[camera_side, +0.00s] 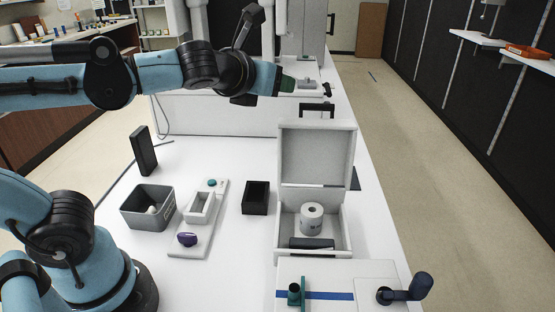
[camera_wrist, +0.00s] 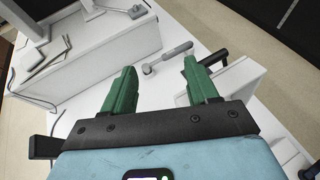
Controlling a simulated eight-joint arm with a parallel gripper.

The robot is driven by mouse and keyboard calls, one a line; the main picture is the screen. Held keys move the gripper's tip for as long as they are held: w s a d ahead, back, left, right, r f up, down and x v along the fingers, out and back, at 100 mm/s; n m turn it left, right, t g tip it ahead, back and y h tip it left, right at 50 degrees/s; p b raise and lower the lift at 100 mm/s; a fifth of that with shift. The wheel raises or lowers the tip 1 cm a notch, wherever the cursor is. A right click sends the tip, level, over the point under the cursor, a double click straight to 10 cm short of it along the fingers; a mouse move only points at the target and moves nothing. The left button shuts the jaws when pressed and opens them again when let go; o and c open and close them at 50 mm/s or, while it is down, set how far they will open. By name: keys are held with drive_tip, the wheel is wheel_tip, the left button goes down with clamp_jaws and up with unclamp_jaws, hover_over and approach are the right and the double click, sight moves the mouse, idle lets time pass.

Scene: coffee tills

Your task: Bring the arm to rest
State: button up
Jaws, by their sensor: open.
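My gripper (camera_side: 296,84) is held high over the far part of the white bench, at the end of my outstretched arm. In the wrist view its two green fingers (camera_wrist: 162,72) stand apart with nothing between them. Its fingers touch nothing that I can see. Below and nearer in the side view is an open white box (camera_side: 349,240) with its lid up. A white paper roll (camera_side: 312,219) stands in the box, with a dark bar (camera_side: 312,243) in front of it.
A grey bin (camera_side: 148,222), a pale tray (camera_side: 190,251) with a purple piece (camera_side: 187,239), and a black box (camera_side: 256,197) stand on the bench. A black upright panel (camera_side: 144,151) is behind them. A dark crank (camera_side: 408,289) and green fitting (camera_side: 295,292) are at the near edge.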

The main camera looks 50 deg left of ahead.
drive_tip(key=s+f+n+g+h, duration=0.1)
drive_tip(key=f+n, duration=0.4)
drive_tip(key=n, duration=0.5)
drive_tip(key=s+d+f+n+g+h, duration=0.1)
drive_tip(key=s+f+n, duration=0.4)
drive_tip(key=n, duration=0.6)
drive_tip(key=s+f+n+g+h, duration=0.2)
drive_tip(key=s+f+n+g, duration=0.1)
drive_tip(key=n, duration=0.7)
drive_tip(key=shift+d+f+n+g+h, duration=0.15)
drive_tip(key=shift+f+n+g+h, duration=0.2)
drive_tip(key=shift+f, duration=0.55)
